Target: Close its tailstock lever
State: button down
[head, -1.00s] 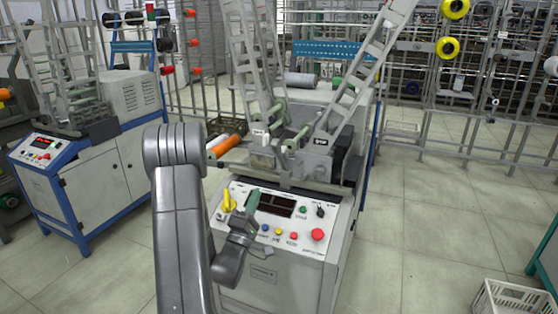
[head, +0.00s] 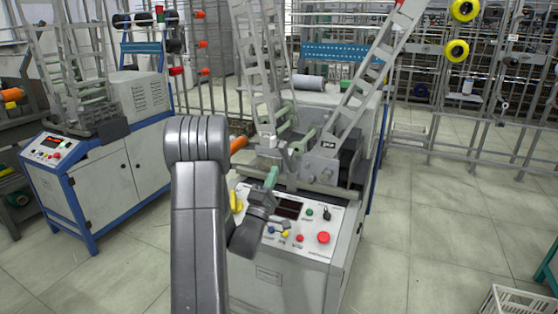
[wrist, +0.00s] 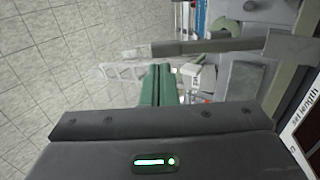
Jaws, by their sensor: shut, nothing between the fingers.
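The winding machine (head: 280,275) stands in the middle of the head view, with its winding head (head: 325,172) above the control panel. My gripper (head: 273,177) is in front of the winding head, over the panel's upper left edge. Its green fingers are together and hold nothing; they also show in the wrist view (wrist: 157,84). In the wrist view a small pale block (wrist: 202,78) is just right of the fingertips, and a grey bar (wrist: 200,47) crosses beyond them. A pale green bar (head: 304,139) slants up on the winding head. I cannot tell which part is the tailstock lever.
The control panel (head: 318,220) has a red button (head: 323,238) and a yellow knob (head: 236,200) partly behind my arm. An orange roller (head: 239,144) is left of the winding head. A second machine (head: 100,175) stands at left. Floor is free at right, with a white crate (head: 515,300).

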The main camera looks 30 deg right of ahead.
aim_at(282, 150)
jog(key=x, duration=0.5)
jog(key=shift+w+d+r, duration=0.15)
jog(key=shift+w+d, duration=0.05)
jog(key=shift+r, duration=0.1)
jog(key=shift+w+d+r+y+p, duration=0.25)
jog(key=shift+r+p, duration=0.25)
jog(key=shift+p, duration=0.25)
jog(key=w+d+r+g+y+p, duration=0.1)
jog(key=d+r+p, duration=0.1)
jog(key=p, duration=0.2)
jog(key=w+d+r+g+y+p, duration=0.2)
jog(key=p, duration=0.3)
jog(key=shift+w+d+r, duration=0.2)
jog(key=shift+w, duration=0.15)
jog(key=p, duration=0.2)
jog(key=w+d+g+y+p, duration=0.1)
jog(key=p, duration=0.1)
jog(key=shift+w+d+r, duration=0.15)
jog(key=shift+d+r, duration=0.1)
jog(key=shift+r, duration=0.1)
jog(key=w+d+y+p, duration=0.1)
jog(key=p, duration=0.2)
jog(key=shift+d+g, duration=0.15)
jog(key=shift+g, duration=0.15)
jog(key=shift+w+r+y+p, duration=0.1)
jog(key=shift+y+p, duration=0.15)
jog(key=shift+p, duration=0.2)
jog(key=shift+d+r, duration=0.1)
